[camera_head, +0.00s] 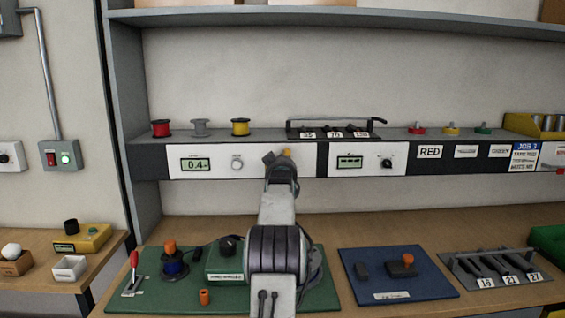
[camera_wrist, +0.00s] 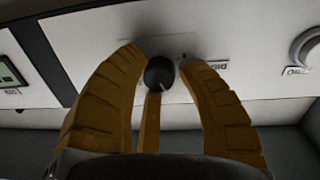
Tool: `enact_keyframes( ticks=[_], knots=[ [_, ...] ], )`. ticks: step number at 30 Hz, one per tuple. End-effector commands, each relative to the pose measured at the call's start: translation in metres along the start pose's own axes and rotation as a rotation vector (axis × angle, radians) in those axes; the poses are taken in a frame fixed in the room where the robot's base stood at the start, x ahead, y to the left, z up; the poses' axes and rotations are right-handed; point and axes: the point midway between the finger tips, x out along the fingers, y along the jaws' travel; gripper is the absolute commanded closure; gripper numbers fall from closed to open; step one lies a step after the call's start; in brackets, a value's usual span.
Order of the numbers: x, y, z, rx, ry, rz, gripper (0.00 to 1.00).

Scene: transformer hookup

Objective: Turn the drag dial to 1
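A small black dial (camera_wrist: 160,73) sits on the white panel in the wrist view, with a pale mark near its lower edge. A label (camera_wrist: 217,65) beside it is partly covered by a finger and appears inverted, so I cannot read it surely. My gripper (camera_wrist: 163,62) has its yellow fingers open on either side of the dial. A narrow gap shows on the right; I cannot tell whether the left finger touches. In the head view my gripper (camera_head: 280,158) is at the shelf-front panel and hides the dial.
A white knob (camera_head: 237,162) and a display reading 0.4 (camera_head: 195,164) are left of my gripper. Another display (camera_head: 349,161) and a black knob (camera_head: 386,162) are to its right. Spools stand above, including a yellow one (camera_head: 240,127). A green board (camera_head: 145,285) lies below.

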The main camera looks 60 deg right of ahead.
Motion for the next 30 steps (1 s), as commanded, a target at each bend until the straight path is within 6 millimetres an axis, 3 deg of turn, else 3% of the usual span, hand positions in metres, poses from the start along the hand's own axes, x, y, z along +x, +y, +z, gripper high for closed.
enact_keyframes(
  ticks=[11,20,30],
  knots=[
    [-0.0001,0.0000,-0.0004,0.000,0.001,0.000,0.99],
    [0.0000,-0.0008,0.0026,-0.048,0.008,0.001,1.00],
    [-0.0003,-0.0012,-0.0002,-0.372,0.027,0.008,1.00]
  ],
)
